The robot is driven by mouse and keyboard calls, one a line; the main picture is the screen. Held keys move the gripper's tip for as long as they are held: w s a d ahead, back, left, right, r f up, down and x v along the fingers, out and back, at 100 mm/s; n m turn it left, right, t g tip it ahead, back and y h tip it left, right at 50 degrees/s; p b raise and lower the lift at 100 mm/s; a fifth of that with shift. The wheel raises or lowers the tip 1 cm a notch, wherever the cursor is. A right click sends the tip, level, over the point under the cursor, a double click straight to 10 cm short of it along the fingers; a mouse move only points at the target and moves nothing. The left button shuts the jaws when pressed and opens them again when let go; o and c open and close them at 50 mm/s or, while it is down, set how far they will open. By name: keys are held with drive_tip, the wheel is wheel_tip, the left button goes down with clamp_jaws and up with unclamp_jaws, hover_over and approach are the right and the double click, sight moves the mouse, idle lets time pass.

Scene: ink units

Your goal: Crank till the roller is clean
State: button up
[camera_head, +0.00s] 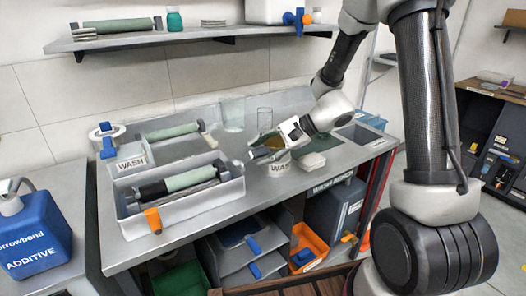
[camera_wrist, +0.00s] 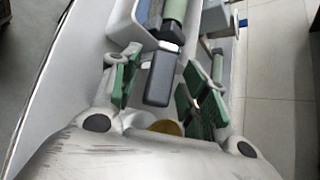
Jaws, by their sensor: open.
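In the head view, a green roller (camera_head: 190,179) with a dark section at its left end lies in the front grey wash tray (camera_head: 190,214). A crank fitting (camera_head: 230,168) shows at the roller's right end. My gripper (camera_head: 259,148) is just right of the tray, above the bench. In the wrist view, my gripper (camera_wrist: 165,84) is open, its green-padded fingers on either side of a dark grip-like handle (camera_wrist: 160,79). The handle lines up with the roller (camera_wrist: 174,11) at the top. I cannot tell whether the fingers touch it.
A second roller (camera_head: 174,130) lies in the tray behind. An orange tap (camera_head: 153,219) sticks out at the tray's front. Glass jars (camera_head: 233,113) stand behind my gripper. A blue additive jug (camera_head: 37,235) is at far left. A shelf (camera_head: 190,39) runs above.

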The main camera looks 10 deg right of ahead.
clamp_jaws()
